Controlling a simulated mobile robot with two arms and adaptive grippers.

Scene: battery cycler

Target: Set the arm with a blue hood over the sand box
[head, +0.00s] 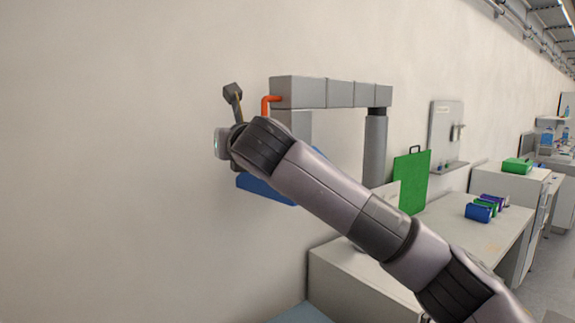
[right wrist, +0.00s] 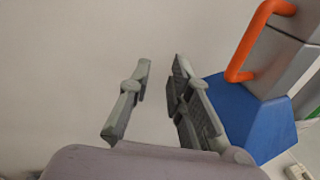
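The jointed grey arm (head: 340,94) reaches out along the wall in the head view, with a dark post under its right end. An orange handle (head: 266,104) is at its left end, and the blue hood (head: 257,187) hangs below, partly hidden by my right arm. In the right wrist view the handle (right wrist: 245,42) and blue hood (right wrist: 250,118) are at the right. My right gripper (right wrist: 161,65) is open and empty, its fingers left of the handle and apart from it. My left gripper is out of view. I cannot make out the sand box.
A grey panel (head: 446,131) is on the wall. A blue surface (head: 300,314) shows at the bottom edge. The wall at left is bare.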

